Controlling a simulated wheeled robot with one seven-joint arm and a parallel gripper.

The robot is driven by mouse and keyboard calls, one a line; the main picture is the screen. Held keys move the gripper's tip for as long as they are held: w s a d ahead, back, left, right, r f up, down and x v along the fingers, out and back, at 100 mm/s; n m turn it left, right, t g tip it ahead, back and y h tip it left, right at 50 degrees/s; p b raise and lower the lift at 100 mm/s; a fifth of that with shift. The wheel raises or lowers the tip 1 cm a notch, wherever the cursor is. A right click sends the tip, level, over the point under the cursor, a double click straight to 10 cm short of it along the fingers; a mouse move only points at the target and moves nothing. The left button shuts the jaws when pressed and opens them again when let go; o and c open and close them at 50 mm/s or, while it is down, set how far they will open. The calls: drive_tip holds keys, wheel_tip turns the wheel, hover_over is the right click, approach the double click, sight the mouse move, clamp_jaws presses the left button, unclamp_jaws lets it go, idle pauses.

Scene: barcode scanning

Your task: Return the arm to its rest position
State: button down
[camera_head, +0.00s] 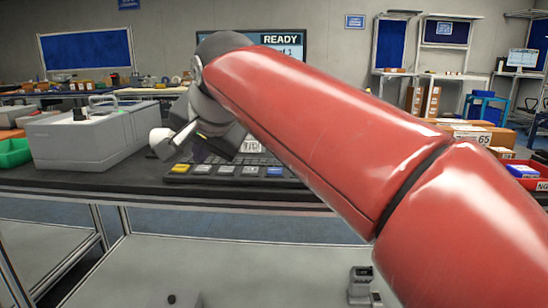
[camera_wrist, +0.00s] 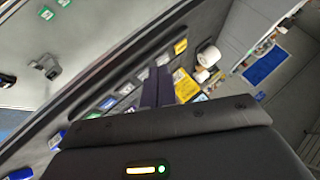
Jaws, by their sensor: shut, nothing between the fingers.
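My red arm (camera_head: 310,120) stretches across the head view from the lower right to the upper left, bent down at its grey wrist. My gripper (camera_wrist: 157,75) shows in the wrist view as two dark purple fingers close together, shut with nothing between them. In the head view the gripper end hangs over the dark table (camera_head: 110,184), near a row of labelled keys or tiles (camera_head: 228,170). The fingertips are hard to make out there. In the wrist view the coloured tiles (camera_wrist: 180,47) lie beyond the fingers.
A grey boxy machine (camera_head: 85,138) stands on the table at the left, beside a green bin (camera_head: 14,152). A screen reading READY (camera_head: 282,40) is behind the arm. Cardboard boxes (camera_head: 480,135) and a red bin (camera_head: 530,184) are at the right.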

drive_tip(key=s+d+f+n+h, duration=0.1)
drive_tip(key=s+d+f, duration=0.3)
drive_tip(key=d+f, duration=0.3)
drive_tip(key=s+d+f+g+h, duration=0.1)
drive_tip(key=s+d+f, duration=0.25)
drive_tip(key=d, duration=0.45)
drive_tip(key=s+d+f+n+h, duration=0.1)
drive_tip(key=s+d+f+h, duration=0.15)
drive_tip(key=d+f, duration=0.5)
drive_tip(key=s+d+f+g, duration=0.1)
drive_tip(key=s+d+f, duration=0.4)
drive_tip(key=s+f, duration=0.3)
drive_tip(key=shift+s+f+n, duration=0.3)
drive_tip(key=shift+s+f, duration=0.05)
drive_tip(key=shift+f, duration=0.1)
